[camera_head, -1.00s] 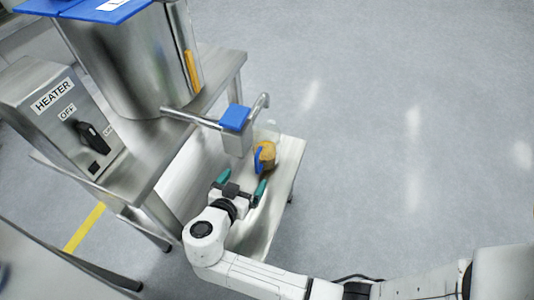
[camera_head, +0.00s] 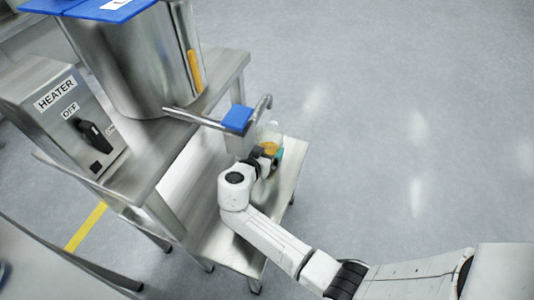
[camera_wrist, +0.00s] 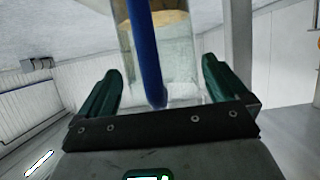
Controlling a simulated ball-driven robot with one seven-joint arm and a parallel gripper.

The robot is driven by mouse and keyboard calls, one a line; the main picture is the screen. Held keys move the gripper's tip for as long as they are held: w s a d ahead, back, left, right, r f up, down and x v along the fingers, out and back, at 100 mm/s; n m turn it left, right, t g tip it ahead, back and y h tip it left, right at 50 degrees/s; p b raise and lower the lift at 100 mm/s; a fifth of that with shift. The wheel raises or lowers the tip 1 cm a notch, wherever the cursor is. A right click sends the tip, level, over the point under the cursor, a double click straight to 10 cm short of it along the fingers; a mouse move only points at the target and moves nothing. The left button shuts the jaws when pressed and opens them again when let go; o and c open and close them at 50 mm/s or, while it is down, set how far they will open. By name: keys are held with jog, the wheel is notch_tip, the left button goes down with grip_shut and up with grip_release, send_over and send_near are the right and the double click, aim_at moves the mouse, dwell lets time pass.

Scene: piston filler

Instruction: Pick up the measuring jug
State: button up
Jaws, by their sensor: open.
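The measuring jug (camera_wrist: 178,45) is a clear vessel with yellowish-brown contents and a blue handle (camera_wrist: 145,50). In the wrist view it stands between the two green fingers of my gripper (camera_wrist: 160,85), with the handle toward me. The fingers are open, with a gap showing on each side of the jug. In the head view the jug (camera_head: 271,146) is on the low metal shelf (camera_head: 288,175), beneath the filler's outlet, and is partly hidden by my gripper (camera_head: 268,158).
The filler's outlet pipe with a blue block (camera_head: 237,118) hangs just above and left of my gripper. The steel hopper (camera_head: 140,65) and the heater box (camera_head: 70,120) stand to the left. Open floor (camera_head: 400,130) lies to the right.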

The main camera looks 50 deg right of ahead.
jog(key=shift+w+d+f, duration=0.15)
jog(key=shift+d+f, duration=0.1)
jog(key=shift+d, duration=0.2)
jog(key=shift+r, duration=0.1)
jog(key=c, duration=1.6)
